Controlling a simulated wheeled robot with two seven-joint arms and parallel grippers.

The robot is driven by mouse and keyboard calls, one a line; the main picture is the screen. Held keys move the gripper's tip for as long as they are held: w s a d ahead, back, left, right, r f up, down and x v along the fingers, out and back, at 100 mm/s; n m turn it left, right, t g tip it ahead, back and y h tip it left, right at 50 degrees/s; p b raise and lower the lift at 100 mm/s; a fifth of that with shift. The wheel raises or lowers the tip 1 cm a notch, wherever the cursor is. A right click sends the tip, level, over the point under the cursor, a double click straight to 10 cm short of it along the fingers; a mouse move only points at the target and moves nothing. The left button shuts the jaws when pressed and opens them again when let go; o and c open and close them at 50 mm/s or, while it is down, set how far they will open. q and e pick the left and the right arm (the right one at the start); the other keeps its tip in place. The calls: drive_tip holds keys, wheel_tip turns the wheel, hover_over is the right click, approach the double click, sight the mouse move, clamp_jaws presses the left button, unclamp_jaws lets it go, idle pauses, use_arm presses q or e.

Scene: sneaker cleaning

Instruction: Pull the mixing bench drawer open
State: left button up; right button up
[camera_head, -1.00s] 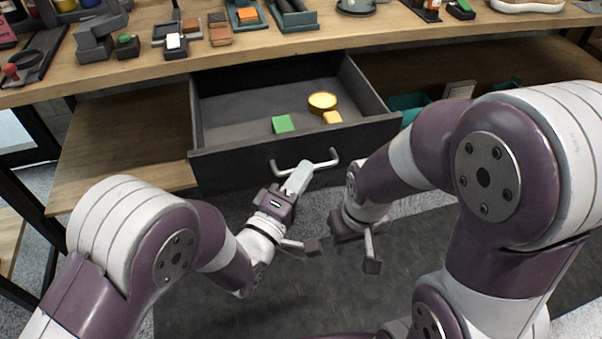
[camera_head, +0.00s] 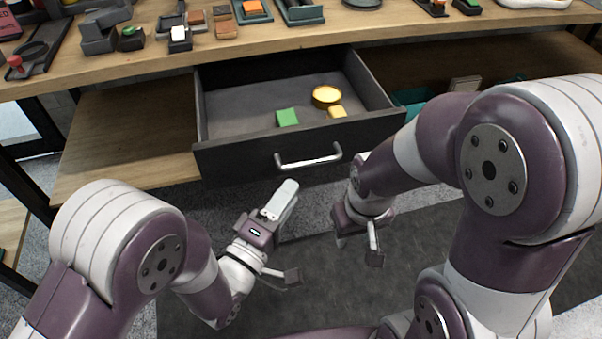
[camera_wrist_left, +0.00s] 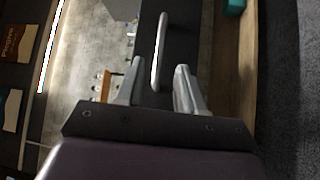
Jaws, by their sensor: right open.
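The mixing bench drawer (camera_head: 238,159) stands pulled out from under the bench top, with its dark interior showing. Its silver bar handle (camera_head: 308,162) is on the front panel and also shows in the left wrist view (camera_wrist_left: 159,48). My left gripper (camera_head: 284,240) is open and empty, below and left of the handle in the head view. In the left wrist view its two fingers (camera_wrist_left: 160,86) are spread, with the handle appearing between and beyond them, touching neither. My right gripper (camera_head: 358,234) is open and empty, below and right of the handle.
Inside the drawer are a green block (camera_head: 287,117), a round yellow tin (camera_head: 326,96) and a small yellow block (camera_head: 337,112). The bench top (camera_head: 130,66) holds several tools and blocks. A lower wooden shelf (camera_head: 120,140) is left of the drawer. The dark floor mat (camera_head: 330,290) is clear.

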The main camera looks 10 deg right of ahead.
use_arm(q)
drive_tip(key=v, duration=0.5)
drive_tip(key=shift+s+a+f, duration=0.1)
drive_tip(key=shift+s+a, duration=0.15)
drive_tip(key=w+a+f+m+g+y, duration=0.45)
drive_tip(key=w+a+f+y, duration=0.3)
drive_tip(key=a+y, duration=0.3)
drive_tip(key=s+a+r+m+g+y, duration=0.1)
drive_tip(key=s+a+m+g+y, duration=0.2)
drive_tip(key=s+a+g, duration=0.6)
wheel_tip(320, 180, up, 33)
drive_tip(key=a+p, duration=0.1)
drive_tip(key=p, duration=3.1)
drive_tip(key=shift+a+t, duration=0.2)
drive_tip(key=shift+t, duration=0.25)
